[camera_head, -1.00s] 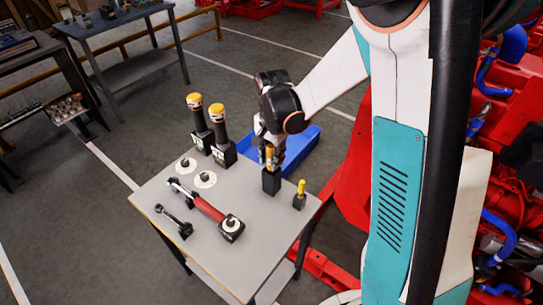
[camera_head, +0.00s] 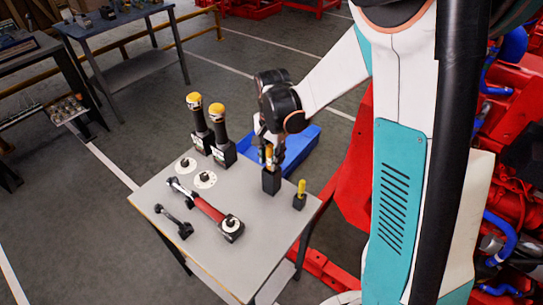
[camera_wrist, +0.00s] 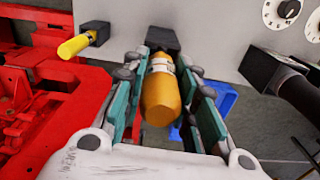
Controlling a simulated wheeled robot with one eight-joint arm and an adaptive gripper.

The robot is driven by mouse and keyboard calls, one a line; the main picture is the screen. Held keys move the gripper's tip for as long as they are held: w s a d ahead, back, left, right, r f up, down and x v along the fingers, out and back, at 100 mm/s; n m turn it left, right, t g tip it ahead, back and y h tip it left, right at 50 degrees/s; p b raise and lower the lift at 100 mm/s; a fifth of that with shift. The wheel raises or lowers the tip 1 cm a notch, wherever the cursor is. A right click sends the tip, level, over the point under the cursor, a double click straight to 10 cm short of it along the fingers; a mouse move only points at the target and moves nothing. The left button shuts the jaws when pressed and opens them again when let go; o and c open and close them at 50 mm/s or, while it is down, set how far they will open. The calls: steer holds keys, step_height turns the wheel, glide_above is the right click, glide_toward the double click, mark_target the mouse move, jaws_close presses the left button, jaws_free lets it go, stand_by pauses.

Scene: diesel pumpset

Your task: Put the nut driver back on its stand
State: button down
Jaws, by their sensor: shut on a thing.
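The nut driver has an orange-yellow handle (camera_wrist: 160,98) with a pale collar, and it also shows in the head view (camera_head: 268,153). It is upright at its black block stand (camera_head: 271,181), near the table's right edge. The stand's dark top also shows beyond the collar in the wrist view (camera_wrist: 156,38). My gripper (camera_wrist: 163,88) has its teal-padded fingers on both sides of the handle and is shut on it. In the head view my gripper (camera_head: 268,142) is directly above the stand. The driver's shaft is hidden, so I cannot tell how deep it sits.
A smaller yellow-handled tool (camera_head: 301,187) stands in a black block to the right. Two yellow-topped black tools (camera_head: 218,125) stand at the table's back left. A blue bin (camera_head: 301,148) is behind the table, red machinery (camera_head: 350,175) to the right.

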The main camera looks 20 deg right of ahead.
steer(key=shift+f+b, duration=0.8)
steer(key=shift+f, duration=0.15)
steer(key=c, duration=1.2)
jaws_free()
step_height(320, 180, up, 12)
